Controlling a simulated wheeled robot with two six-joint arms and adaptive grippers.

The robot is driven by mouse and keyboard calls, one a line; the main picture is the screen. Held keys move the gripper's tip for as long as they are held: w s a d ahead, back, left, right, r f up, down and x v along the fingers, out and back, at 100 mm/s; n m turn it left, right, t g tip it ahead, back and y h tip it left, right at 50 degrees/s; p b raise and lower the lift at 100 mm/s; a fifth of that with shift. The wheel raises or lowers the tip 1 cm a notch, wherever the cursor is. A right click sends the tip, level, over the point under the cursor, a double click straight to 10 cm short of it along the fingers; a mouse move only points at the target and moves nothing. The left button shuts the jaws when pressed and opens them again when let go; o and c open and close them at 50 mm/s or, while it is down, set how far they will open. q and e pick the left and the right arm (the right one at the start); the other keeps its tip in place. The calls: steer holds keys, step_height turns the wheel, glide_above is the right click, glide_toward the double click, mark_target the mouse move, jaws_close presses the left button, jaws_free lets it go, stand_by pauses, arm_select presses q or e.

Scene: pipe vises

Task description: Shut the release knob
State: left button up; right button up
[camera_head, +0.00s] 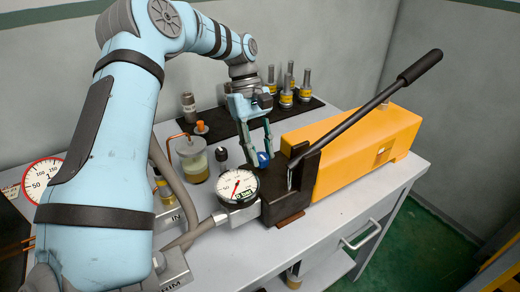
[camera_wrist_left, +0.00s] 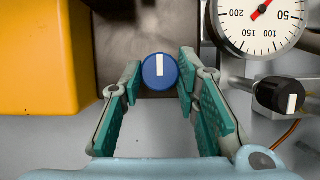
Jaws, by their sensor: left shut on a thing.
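The release knob is the small round blue knob (camera_head: 263,158) on the dark head block (camera_head: 290,200) of the orange hand pump. In the left wrist view the knob (camera_wrist_left: 160,72) faces me, its white mark running from the middle to the top edge. My left gripper (camera_head: 258,157) reaches down from above, its fingers on either side of the knob. In the left wrist view the left gripper (camera_wrist_left: 158,82) has its green-padded fingertips closed in against the knob's left and right sides. My right gripper is not in view.
The pump's orange body (camera_head: 352,150) and long black lever (camera_head: 365,108) rise at right. A pressure gauge (camera_head: 238,187) stands close beside the knob. A black knob (camera_wrist_left: 281,95), a jar (camera_head: 194,163) and several yellow-banded fittings (camera_head: 286,96) are nearby. The grey bench (camera_head: 345,215) is clear in front.

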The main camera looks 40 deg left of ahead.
arm_select(q)
steer(key=o, duration=1.2)
steer(key=shift+a, duration=0.1)
steer(key=shift+c, duration=0.2)
steer(key=s+v, duration=0.1)
steer(key=v, duration=0.6)
steer(key=shift+w+r, duration=0.2)
steer(key=shift+w, duration=0.3)
steer(key=shift+a, duration=0.15)
